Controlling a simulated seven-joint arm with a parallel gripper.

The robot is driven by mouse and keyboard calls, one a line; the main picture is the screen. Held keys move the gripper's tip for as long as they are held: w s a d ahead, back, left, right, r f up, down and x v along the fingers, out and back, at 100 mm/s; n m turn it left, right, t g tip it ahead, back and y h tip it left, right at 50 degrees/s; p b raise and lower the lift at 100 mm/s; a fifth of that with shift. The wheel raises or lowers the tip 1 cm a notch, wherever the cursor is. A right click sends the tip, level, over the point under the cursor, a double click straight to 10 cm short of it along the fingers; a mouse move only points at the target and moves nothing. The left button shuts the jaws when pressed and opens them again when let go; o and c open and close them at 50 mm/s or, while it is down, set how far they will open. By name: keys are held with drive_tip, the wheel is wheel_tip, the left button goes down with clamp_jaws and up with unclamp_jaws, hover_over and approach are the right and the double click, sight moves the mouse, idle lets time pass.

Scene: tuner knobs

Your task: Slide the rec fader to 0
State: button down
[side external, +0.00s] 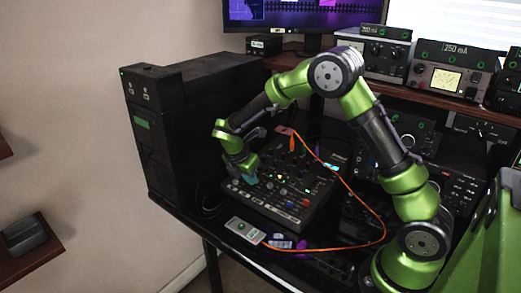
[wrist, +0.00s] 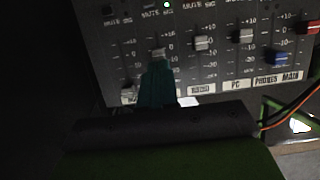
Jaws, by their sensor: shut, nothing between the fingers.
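The mixer panel (wrist: 180,70) fills the top of the wrist view, with a row of vertical faders. A grey fader cap (wrist: 158,53) sits right at the tip of my gripper (wrist: 157,64), a little below its 0 mark as far as I can tell. My gripper's teal fingers are shut with nothing between them, and they touch or nearly touch this cap. The label below it is partly hidden, so I cannot read whether it says rec. In the side external view, my gripper (side external: 251,180) is down at the left part of the mixer (side external: 285,208).
Another grey cap (wrist: 128,90) sits low at the left. More grey caps (wrist: 203,42), a blue cap (wrist: 281,57) and a red cap (wrist: 312,28) lie to the right. A black tower (side external: 165,140) stands behind at left.

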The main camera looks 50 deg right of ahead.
idle(0.3)
drive_tip(key=shift+a+f, duration=0.1)
drive_tip(key=shift+a, duration=0.2)
drive_tip(key=a, duration=0.4)
drive_tip(key=shift+r, duration=0.4)
drive_tip(key=a+r, duration=0.7)
drive_tip(key=r, duration=0.1)
drive_tip(key=x, duration=0.9)
drive_tip(key=shift+a+f, duration=0.1)
drive_tip(key=shift+f, duration=0.2)
drive_tip(key=d, duration=0.3)
drive_tip(key=shift+d+f, duration=0.1)
drive_tip(key=shift+f, duration=0.05)
drive_tip(key=shift+d, duration=0.5)
